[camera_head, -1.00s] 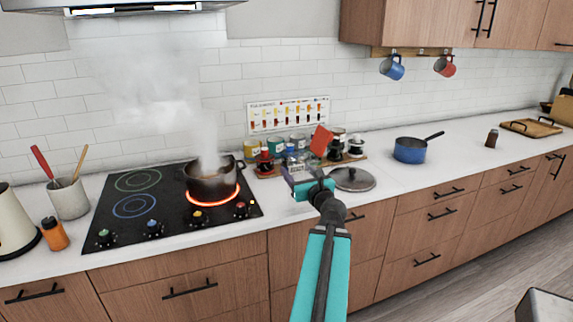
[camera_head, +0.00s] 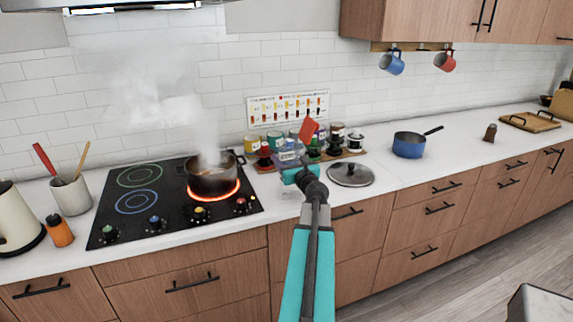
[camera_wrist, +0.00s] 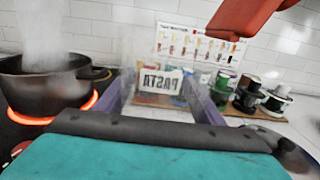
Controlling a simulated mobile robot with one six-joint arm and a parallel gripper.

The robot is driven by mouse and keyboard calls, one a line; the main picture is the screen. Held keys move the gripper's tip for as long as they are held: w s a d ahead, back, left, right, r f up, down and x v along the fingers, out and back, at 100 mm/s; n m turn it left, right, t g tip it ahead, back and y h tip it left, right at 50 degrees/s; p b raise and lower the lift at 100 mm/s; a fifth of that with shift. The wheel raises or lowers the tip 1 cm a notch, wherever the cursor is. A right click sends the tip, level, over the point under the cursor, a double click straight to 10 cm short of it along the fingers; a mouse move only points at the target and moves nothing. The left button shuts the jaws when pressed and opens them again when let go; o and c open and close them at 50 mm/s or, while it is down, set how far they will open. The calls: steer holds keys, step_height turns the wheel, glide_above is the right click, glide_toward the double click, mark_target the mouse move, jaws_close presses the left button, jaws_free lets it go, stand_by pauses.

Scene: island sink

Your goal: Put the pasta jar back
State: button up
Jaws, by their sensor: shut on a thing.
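The pasta jar is clear, with a white label reading PASTA. In the wrist view the jar (camera_wrist: 190,108) is between the purple fingers of my gripper (camera_wrist: 165,108), with its label looking turned over. In the head view the jar (camera_head: 291,154) shows small at the end of my arm, in front of the row of jars. My gripper (camera_head: 289,163) is shut on it, over the counter between the stove and the pan lid. I cannot tell whether the jar's base touches anything.
Several jars stand on a wooden board (camera_head: 352,156) against the wall, under a chart (camera_head: 288,108). A steaming pot (camera_head: 212,182) sits on a glowing burner close at left. A pan lid (camera_head: 351,175) lies at right, with a blue saucepan (camera_head: 409,146) farther right. Free counter lies between them.

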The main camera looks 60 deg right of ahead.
steer(key=shift+w, duration=0.1)
stand_by(0.3)
steer(key=shift+w+d+f+p, duration=0.15)
steer(key=shift+f, duration=0.45)
steer(key=shift+w+d+f+p, duration=0.1)
steer(key=shift+w+d+f, duration=0.1)
steer(key=shift+f, duration=0.4)
steer(key=shift+w+d+f+p, duration=0.1)
steer(key=shift+w+f+p, duration=0.05)
steer(key=shift+f, duration=0.45)
steer(key=shift+f, duration=0.15)
steer(key=o, duration=1.5)
steer(key=shift+o, duration=0.2)
